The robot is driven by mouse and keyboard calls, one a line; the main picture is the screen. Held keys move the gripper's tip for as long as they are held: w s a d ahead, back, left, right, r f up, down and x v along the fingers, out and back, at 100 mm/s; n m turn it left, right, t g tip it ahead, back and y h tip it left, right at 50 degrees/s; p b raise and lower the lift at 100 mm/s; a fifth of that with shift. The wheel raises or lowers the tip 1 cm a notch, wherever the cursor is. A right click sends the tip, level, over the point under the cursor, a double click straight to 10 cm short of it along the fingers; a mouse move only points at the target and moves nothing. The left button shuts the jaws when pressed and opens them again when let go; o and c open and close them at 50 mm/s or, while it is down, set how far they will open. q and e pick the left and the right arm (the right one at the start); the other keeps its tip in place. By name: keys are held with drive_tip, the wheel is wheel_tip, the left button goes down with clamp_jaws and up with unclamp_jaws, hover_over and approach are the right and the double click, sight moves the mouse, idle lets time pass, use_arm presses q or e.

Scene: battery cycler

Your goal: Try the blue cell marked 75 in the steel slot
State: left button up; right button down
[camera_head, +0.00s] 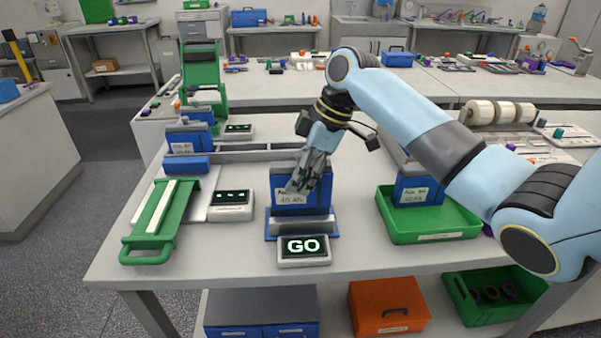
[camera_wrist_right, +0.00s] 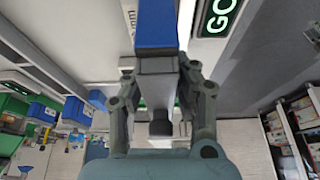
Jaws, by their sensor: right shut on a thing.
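A blue cell (camera_head: 289,209) with a white label stands upright at the steel slot (camera_head: 318,224), a grey bar on a blue base near the table's front edge. The label is too small to read surely. My right gripper (camera_head: 301,184) reaches down onto the cell's top and hides part of it. In the right wrist view its fingers (camera_wrist_right: 160,98) are shut on the grey upper part (camera_wrist_right: 157,72), with blue (camera_wrist_right: 155,25) beyond. I cannot tell how deep the cell sits. A display (camera_head: 303,248) in front of the slot reads GO. My left gripper is not in view.
A similar blue labelled cell (camera_head: 418,189) stands at a green tray (camera_head: 440,228) on the right. Another (camera_head: 188,140) stands at the back left. A green-handled fixture (camera_head: 155,226) and a display with dashes (camera_head: 231,200) lie left. Table between is partly clear.

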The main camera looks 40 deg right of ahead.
sight(299, 153)
drive_tip(key=shift+a+p, duration=0.1)
drive_tip(key=shift+p, duration=0.65)
idle(1.0)
drive_tip(key=shift+f+b, duration=1.05)
drive_tip(key=shift+f, duration=0.95)
idle(1.3)
drive_tip(key=shift+r, duration=0.2)
idle(0.8)
drive_tip(key=shift+r+p, duration=4.4)
drive_tip(key=shift+p, duration=0.45)
